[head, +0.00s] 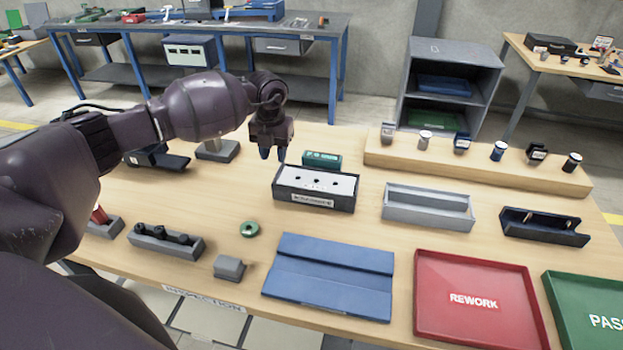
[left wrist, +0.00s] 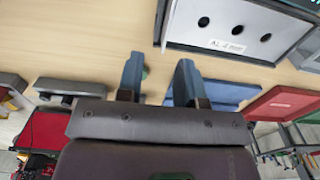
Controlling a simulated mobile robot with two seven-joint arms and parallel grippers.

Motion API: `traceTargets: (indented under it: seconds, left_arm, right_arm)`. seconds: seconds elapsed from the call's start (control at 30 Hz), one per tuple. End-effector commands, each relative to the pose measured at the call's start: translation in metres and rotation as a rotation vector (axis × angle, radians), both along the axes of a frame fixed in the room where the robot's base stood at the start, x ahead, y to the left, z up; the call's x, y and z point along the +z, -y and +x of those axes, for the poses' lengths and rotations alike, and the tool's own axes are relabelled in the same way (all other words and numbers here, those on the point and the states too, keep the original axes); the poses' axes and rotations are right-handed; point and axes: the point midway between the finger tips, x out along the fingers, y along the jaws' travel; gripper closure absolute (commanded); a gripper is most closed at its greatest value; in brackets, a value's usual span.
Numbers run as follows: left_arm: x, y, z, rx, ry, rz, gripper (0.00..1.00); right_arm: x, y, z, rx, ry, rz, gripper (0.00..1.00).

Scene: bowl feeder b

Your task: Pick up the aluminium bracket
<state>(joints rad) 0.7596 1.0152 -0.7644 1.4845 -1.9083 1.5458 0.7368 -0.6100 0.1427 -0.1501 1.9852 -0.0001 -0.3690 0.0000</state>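A pale plate with three dark holes (head: 316,180) lies in a dark box (head: 288,196) with a label on its front. The plate also shows at the top of the left wrist view (left wrist: 226,20), above a label starting with "AL". It may be the aluminium bracket; I cannot tell for sure. My left gripper (head: 273,154) hangs fingers down above the table, just behind and left of the box. Its two blue fingers (left wrist: 158,78) are apart with nothing between them. My right gripper is not in view.
A green box (head: 322,160) stands just behind the dark box. A grey tray (head: 428,219), a blue folded board (head: 330,275) and a red REWORK tray (head: 478,330) lie to the right and front. A green ring (head: 250,229) lies front left. A wooden riser (head: 400,161) with several small parts runs along the back right.

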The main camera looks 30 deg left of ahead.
Motion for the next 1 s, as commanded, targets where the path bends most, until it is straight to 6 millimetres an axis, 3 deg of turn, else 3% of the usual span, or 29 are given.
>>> traceTargets:
  seconds: [0.17,0.43,0.7,0.77,0.93,1.0]
  left_arm:
    - [-0.011,0.002,-0.001,-0.001,-0.002,-0.001,0.66]
    - [-0.046,0.006,-0.001,0.0,-0.002,-0.001,0.66]
    - [-0.053,0.006,-0.001,-0.001,0.0,-0.001,0.66]
    - [-0.053,0.006,-0.001,-0.001,0.0,-0.001,0.72]
    - [-0.052,0.006,-0.001,-0.001,0.0,-0.001,0.98]
    - [-0.052,0.006,-0.001,-0.001,0.0,-0.001,1.0]
  right_arm:
    - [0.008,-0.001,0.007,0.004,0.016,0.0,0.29]
    - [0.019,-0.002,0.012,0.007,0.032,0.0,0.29]
    - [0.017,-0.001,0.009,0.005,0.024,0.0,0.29]
    - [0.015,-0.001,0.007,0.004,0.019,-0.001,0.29]
    - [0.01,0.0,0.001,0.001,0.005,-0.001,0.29]
    - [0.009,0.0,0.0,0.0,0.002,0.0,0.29]
